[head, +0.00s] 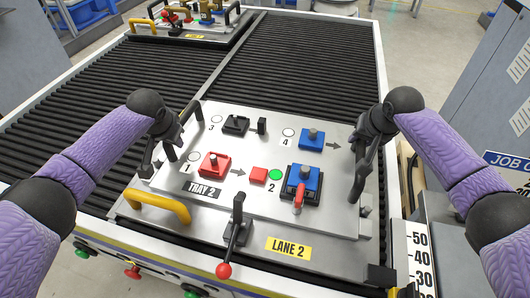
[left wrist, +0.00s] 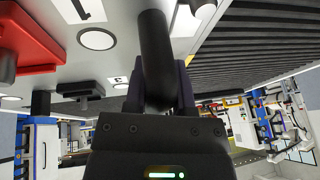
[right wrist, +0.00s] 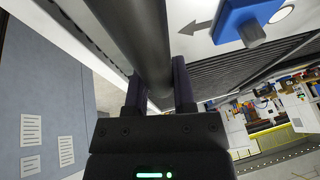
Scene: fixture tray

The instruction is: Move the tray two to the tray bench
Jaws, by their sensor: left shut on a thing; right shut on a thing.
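Tray 2 (head: 258,151) is a grey metal plate at the front of the roller lane. It carries a red block (head: 214,165), a black block (head: 235,124), a blue block (head: 311,139) and a blue clamped block (head: 301,184). My left gripper (head: 172,145) is shut on the black handle at the tray's left side; the handle bar (left wrist: 157,45) passes between its fingers in the left wrist view. My right gripper (head: 364,148) is shut on the black handle at the right side; that bar (right wrist: 145,50) crosses between its fingers in the right wrist view.
A red-knobbed lever (head: 236,232) stands at the tray's front edge, by the yellow Lane 2 label (head: 288,248). A yellow handle (head: 158,205) is at front left. Another loaded tray (head: 190,33) sits at the far left. The rollers (head: 300,60) behind Tray 2 are clear.

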